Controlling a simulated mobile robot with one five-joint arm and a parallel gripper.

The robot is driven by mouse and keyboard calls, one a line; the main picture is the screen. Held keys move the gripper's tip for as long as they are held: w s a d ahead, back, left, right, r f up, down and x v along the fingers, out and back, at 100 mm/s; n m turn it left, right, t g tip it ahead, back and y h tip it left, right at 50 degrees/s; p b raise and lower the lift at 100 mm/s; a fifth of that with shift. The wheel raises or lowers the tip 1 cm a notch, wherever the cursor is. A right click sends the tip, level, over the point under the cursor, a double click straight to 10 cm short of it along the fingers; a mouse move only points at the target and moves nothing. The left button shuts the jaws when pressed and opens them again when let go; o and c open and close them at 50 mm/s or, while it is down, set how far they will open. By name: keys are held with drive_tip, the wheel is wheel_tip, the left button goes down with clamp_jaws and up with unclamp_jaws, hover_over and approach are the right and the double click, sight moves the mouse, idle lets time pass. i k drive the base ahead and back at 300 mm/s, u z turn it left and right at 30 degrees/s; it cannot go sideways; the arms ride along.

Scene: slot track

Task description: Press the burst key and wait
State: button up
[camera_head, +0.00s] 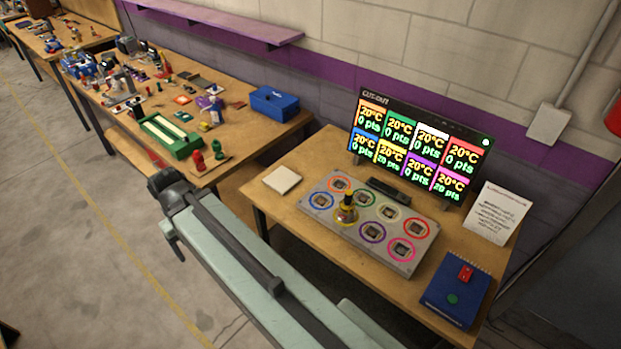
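No key labelled "burst" is legible. A grey panel (405,262) holds several dark square parts in coloured rings. A dark and yellow upright object (346,210) stands on it at the yellow ring. The screen (418,146) behind reads 20°C in every cell; yellow and magenta read 20 pts, the others 0 pts. My gripper (168,215) is at the left end of my arm, away from panel and box; its fingers are unclear.
A dark bar (388,190) lies between panel and screen. A white pad (282,180) lies at the table's left, and a printed sheet (497,213) stands at the right. A cluttered bench (240,142) with a blue toolbox (274,103) stands left. Open floor (70,240) lies at left.

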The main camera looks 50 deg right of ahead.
sight(452, 300)
drive_tip(key=z, duration=1.1)
drive_tip(key=k, duration=0.5)
drive_tip(key=z, duration=2.25)
drive_tip(key=k, duration=0.8)
drive_tip(key=u, duration=0.45)
drive_tip(key=i, duration=1)
drive_tip(key=u, duration=0.05)
